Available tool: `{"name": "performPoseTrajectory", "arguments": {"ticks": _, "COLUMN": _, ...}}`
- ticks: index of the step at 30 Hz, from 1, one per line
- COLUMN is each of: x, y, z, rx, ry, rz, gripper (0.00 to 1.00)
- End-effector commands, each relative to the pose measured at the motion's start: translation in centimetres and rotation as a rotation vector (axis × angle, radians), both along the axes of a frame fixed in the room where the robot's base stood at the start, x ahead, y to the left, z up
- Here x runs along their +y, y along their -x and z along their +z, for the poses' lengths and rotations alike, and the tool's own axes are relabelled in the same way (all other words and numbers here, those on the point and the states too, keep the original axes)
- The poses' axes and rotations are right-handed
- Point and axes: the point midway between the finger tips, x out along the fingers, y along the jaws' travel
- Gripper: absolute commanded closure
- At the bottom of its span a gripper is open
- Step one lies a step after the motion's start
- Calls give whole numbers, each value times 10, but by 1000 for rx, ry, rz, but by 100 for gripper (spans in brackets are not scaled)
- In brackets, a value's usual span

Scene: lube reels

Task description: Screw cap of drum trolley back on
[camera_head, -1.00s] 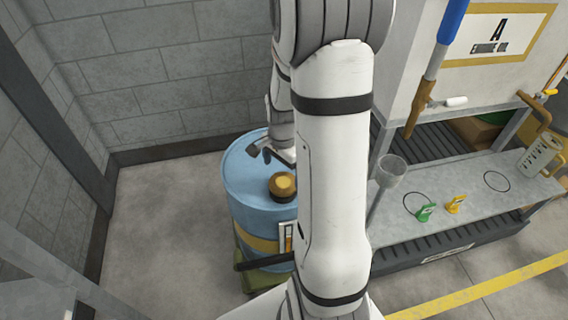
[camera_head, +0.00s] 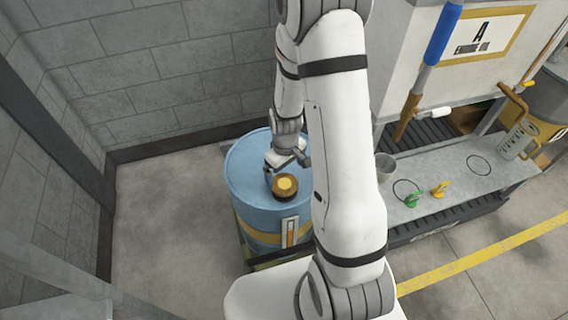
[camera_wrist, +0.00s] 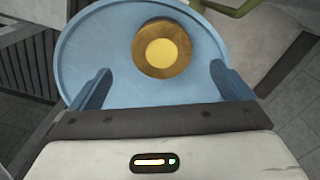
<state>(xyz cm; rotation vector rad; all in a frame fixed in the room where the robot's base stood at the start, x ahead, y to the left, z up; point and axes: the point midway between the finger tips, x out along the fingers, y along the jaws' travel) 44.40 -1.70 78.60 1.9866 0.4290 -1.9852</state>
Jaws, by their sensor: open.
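The blue drum (camera_head: 246,196) stands in the corner by the block wall. It also shows in the wrist view (camera_wrist: 100,55). The round brown cap (camera_head: 285,186) with a yellow centre is at the drum top. In the wrist view the cap (camera_wrist: 162,48) lies ahead of the fingertips, near the middle between them. My gripper (camera_wrist: 160,82) is open and empty, with its two blue-looking fingers spread apart. In the head view my gripper (camera_head: 288,163) is over the drum top, just behind the cap. Whether the cap is seated or threaded cannot be told.
A grey bench (camera_head: 455,175) at the right holds a green clip (camera_head: 412,200), a yellow clip (camera_head: 440,189) and a clear jug (camera_head: 517,140). A blue-handled nozzle (camera_head: 443,35) hangs above it. The wall stands close behind the drum. Floor left of the drum is clear.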

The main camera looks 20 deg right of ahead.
Motion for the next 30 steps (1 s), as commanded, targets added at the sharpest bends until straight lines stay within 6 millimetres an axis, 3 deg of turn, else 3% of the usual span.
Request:
{"name": "performPoseTrajectory", "arguments": {"ticks": 6, "x": 3, "y": 1, "z": -34, "rx": 4, "ry": 0, "rz": 7, "gripper": 0}}
{"name": "performPoseTrajectory", "arguments": {"ticks": 12, "x": 4, "y": 0, "z": -55, "rx": 2, "ry": 0, "rz": 8, "gripper": 0}}
{"name": "performPoseTrajectory", "arguments": {"ticks": 24, "x": 5, "y": 0, "z": -61, "rx": 0, "ry": 0, "rz": 9, "gripper": 0}}
{"name": "performPoseTrajectory", "arguments": {"ticks": 30, "x": 5, "y": 0, "z": -61, "rx": 0, "ry": 0, "rz": 9, "gripper": 16}}
